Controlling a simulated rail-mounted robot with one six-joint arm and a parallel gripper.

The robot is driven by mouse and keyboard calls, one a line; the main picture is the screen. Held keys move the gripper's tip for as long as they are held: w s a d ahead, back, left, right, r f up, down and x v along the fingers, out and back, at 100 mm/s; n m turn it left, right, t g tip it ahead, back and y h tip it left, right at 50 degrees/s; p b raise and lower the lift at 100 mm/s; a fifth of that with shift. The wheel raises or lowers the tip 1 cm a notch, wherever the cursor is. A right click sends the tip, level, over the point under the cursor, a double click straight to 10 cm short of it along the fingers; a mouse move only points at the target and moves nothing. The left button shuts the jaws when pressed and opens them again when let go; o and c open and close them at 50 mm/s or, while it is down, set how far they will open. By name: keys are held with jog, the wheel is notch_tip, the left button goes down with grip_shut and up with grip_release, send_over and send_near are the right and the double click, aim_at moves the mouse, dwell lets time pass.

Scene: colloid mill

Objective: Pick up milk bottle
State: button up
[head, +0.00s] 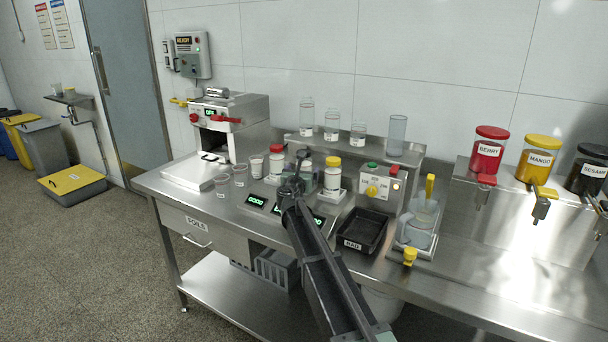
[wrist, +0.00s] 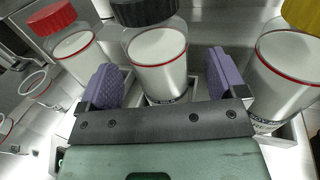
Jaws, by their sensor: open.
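Three clear bottles of white contents stand in a row in the wrist view: one with a red lid (wrist: 77,55), one with a black lid (wrist: 158,60) and one with a yellow lid (wrist: 285,70). Their labels are mostly hidden, so I cannot tell which is milk. My gripper (wrist: 162,80) is open, with a purple pad on either side of the black-lidded bottle; contact is not visible. In the head view, my gripper (head: 292,188) is between the red-lidded bottle (head: 277,165) and the yellow-lidded bottle (head: 332,178), and largely hides the black-lidded one.
Clear cups (head: 240,175) stand left of the bottles. A black tray (head: 364,231), a control box (head: 378,182) and a clear jug (head: 420,222) are to the right. A raised shelf (head: 345,142) with glass containers is behind. The counter's right front is clear.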

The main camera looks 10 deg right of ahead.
aim_at(304, 168)
jog(key=x, duration=0.3)
jog(key=shift+w, duration=0.1)
jog(key=c, duration=1.2)
jog(key=shift+o, duration=0.2)
notch_tip(304, 168, up, 20)
jog(key=p, duration=2)
